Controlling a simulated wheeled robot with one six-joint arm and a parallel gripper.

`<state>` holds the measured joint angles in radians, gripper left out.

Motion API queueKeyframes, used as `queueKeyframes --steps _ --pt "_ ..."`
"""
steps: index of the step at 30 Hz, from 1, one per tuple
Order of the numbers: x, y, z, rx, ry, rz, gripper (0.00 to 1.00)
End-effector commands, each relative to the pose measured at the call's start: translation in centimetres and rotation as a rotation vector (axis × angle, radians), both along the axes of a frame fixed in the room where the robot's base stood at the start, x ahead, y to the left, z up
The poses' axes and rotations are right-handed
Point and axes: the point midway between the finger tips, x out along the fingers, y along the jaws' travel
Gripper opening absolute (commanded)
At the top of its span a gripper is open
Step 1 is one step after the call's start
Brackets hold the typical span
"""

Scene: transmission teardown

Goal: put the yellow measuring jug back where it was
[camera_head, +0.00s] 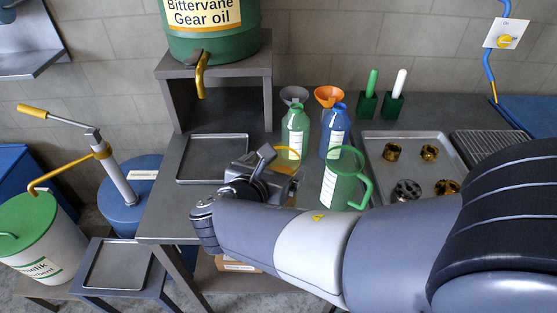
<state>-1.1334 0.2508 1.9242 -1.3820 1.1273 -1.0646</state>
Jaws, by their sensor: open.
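The yellow measuring jug (287,154) stands on the grey workbench, just beyond my gripper. Its yellow rim shows above the gripper, and a bit of yellow shows lower at the gripper's right. Most of its body is hidden. My gripper (266,160) reaches in from the right, close to the jug and overlapping it in the picture. It is open. I cannot tell whether the fingers touch the jug or stand around it.
A green measuring jug (341,182) stands right of my gripper. Behind are a green bottle (295,132) and a blue bottle (335,135) with funnels. An empty tray (212,138) lies left, below the gear oil drum (212,42). A tray of metal parts (411,137) lies right.

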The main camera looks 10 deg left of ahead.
Motion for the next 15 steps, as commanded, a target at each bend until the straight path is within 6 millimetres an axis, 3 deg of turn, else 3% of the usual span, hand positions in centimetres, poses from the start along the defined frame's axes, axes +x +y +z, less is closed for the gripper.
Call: queueKeyframes --steps 9,15 --pt "-5.4 0.9 2.3 0.001 0.0 0.005 0.92" --pt "-7.2 1.2 3.0 0.0 0.0 0.002 0.92"
